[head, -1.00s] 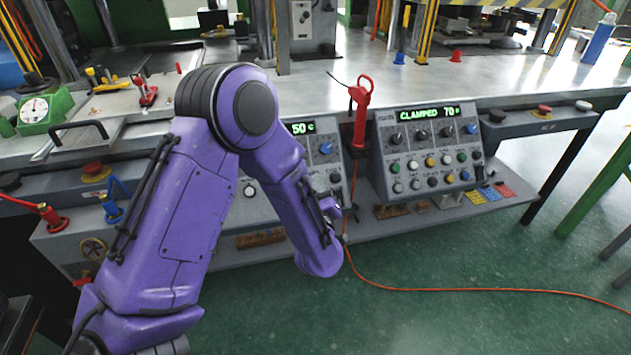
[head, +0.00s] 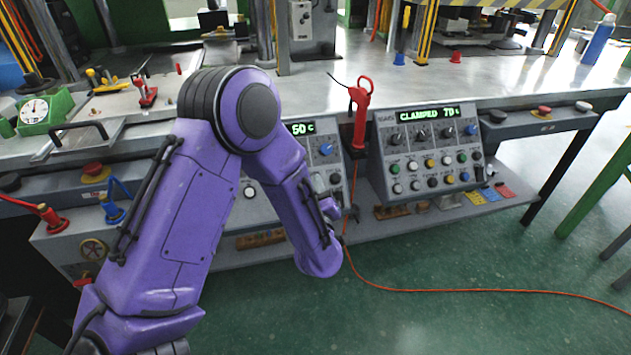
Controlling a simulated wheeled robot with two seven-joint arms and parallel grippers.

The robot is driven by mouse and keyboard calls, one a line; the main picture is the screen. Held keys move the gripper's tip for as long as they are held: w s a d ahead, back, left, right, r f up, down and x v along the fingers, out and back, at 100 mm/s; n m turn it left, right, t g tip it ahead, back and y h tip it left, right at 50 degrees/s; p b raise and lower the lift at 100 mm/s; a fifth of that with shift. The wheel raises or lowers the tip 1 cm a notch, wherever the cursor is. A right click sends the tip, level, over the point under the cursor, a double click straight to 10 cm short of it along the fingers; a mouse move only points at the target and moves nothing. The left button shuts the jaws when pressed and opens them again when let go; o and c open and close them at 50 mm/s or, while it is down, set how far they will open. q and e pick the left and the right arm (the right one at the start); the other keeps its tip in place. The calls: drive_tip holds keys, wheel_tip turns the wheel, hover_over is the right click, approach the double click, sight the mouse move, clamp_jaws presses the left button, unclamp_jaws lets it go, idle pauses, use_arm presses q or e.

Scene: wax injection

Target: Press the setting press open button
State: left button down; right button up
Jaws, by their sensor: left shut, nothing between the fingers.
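The right control panel (head: 428,150) has a lit display (head: 427,114) reading CLAMPED and about 70 C. Dark knobs and a blue knob sit under the display, above rows of green, white, yellow and black buttons. Their labels are too small to read, so I cannot tell which one is the open button. The left control panel (head: 330,140) shows "50 C" or similar and is mostly covered by my purple left arm. My right gripper is out of view.
A red-handled tool (head: 361,112) stands between the panels. An orange cable (head: 450,290) runs across the green floor. A steel bench (head: 440,75) with press columns lies behind.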

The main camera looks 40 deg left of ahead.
use_arm(q)
drive_tip(key=shift+s+d+r+p, duration=0.35)
drive_tip(key=shift+r, duration=0.1)
drive_tip(key=s+d+r+p, duration=0.2)
drive_tip(key=d+r+p, duration=0.1)
drive_tip(key=shift+s+r, duration=0.1)
drive_tip(key=shift+s, duration=0.15)
drive_tip(key=shift+w, duration=0.1)
idle(0.7)
